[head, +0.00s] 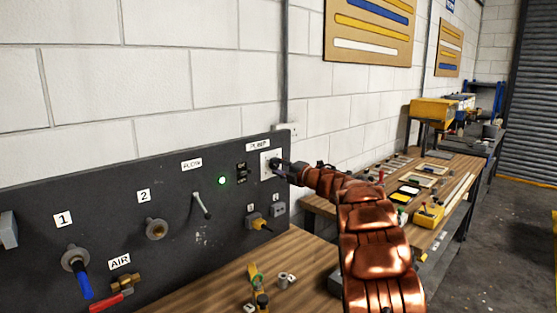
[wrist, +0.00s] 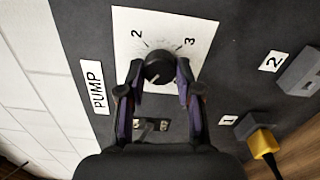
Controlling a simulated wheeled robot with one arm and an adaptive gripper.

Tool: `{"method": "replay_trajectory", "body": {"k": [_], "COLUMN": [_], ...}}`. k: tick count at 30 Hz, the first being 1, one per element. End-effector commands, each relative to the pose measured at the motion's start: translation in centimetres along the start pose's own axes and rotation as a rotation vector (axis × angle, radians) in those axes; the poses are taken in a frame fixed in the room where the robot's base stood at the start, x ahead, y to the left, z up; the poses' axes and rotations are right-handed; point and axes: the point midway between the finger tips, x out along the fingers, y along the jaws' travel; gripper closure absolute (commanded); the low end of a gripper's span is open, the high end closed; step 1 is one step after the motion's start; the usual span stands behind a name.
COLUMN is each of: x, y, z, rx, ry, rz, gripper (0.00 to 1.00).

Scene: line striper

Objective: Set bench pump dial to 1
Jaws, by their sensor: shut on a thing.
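The pump dial is a round black knob (wrist: 158,66) on a white plate (wrist: 203,27) beside the PUMP label (wrist: 96,87) in the wrist view. The numerals 2 and 3 show on the plate; no 1 is visible on it, and my fingers cover part of it. My gripper (wrist: 160,72) is shut on the knob, one finger on each side. A small pale mark shows on the knob's lower left, but where the pointer stands is unclear. In the head view my gripper (head: 284,168) reaches the white plate (head: 265,161) and hides most of the knob.
The dark panel (head: 120,200) also carries a green lamp (head: 222,181), a flow lever (head: 201,204), valves and a small switch (head: 242,172). Below the dial, a yellow plug (head: 261,224) sits in socket 1, beside socket 2 (head: 278,210). Loose parts lie on the wooden bench.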

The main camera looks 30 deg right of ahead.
Motion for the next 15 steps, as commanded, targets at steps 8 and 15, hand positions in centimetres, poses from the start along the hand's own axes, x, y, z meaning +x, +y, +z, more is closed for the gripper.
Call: {"method": "replay_trajectory", "body": {"k": [8, 15], "x": [0.02, -0.01], "y": [0.23, 0.04], "z": [0.02, 0.0], "rx": [0.132, 0.176], "ry": [0.0, 0.0], "rz": [0.001, 0.0], "gripper": [1.0, 1.0]}}
